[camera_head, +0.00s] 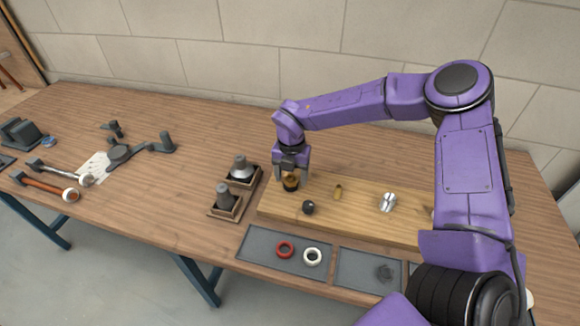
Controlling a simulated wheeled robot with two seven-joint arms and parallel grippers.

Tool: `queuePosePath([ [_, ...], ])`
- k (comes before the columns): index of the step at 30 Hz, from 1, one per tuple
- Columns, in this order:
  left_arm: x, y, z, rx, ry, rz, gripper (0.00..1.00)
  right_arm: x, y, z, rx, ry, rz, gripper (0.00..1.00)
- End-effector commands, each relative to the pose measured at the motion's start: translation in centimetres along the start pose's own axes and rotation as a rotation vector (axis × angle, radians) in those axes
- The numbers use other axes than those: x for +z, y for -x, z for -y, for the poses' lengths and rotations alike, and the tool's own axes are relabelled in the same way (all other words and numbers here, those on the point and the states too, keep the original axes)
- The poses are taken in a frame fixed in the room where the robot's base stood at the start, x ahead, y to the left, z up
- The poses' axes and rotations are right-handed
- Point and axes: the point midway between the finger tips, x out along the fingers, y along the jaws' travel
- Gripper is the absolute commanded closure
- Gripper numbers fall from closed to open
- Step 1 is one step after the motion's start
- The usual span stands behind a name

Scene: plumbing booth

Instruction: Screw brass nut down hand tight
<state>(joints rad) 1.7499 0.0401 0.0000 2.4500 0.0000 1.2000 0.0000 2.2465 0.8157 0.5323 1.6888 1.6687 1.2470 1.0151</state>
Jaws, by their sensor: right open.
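My right gripper (291,172) comes in from the right over the left end of a wooden board. It points down with its fingers at a brass nut (291,179), which sits on a dark fitting (291,187) standing on the board. The fingers are open around the nut's upper part. Whether they touch it is too small to tell, and the fingers partly hide the nut and its thread. My left gripper does not show.
The board (360,219) also carries a black round part (308,207), a small brass piece (338,192) and a silver fitting (387,202). A grey tray (262,262) in front holds red and white rings. Two small holders stand left of the board.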

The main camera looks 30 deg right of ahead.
Motion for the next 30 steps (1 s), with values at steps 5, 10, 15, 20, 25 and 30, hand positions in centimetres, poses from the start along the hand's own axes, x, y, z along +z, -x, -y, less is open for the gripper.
queuePosePath([
  [5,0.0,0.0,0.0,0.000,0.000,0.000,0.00,0.0,0.0,0.0,0.000,0.001,0.001,0.35],
  [10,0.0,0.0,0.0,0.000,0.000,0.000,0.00,0.0,0.0,-0.1,0.000,0.001,0.000,0.91],
  [15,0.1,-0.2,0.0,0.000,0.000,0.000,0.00,0.0,-0.1,-0.1,0.000,-0.007,0.000,0.93],
  [20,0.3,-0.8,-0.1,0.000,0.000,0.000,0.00,0.0,-0.2,0.0,-0.001,-0.069,0.000,0.93],
  [25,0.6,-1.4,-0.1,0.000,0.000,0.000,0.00,0.0,-0.2,0.0,0.000,-0.140,0.001,0.93],
  [30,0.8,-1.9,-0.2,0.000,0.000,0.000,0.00,0.0,-0.3,0.0,-0.001,-0.209,0.000,0.93],
])
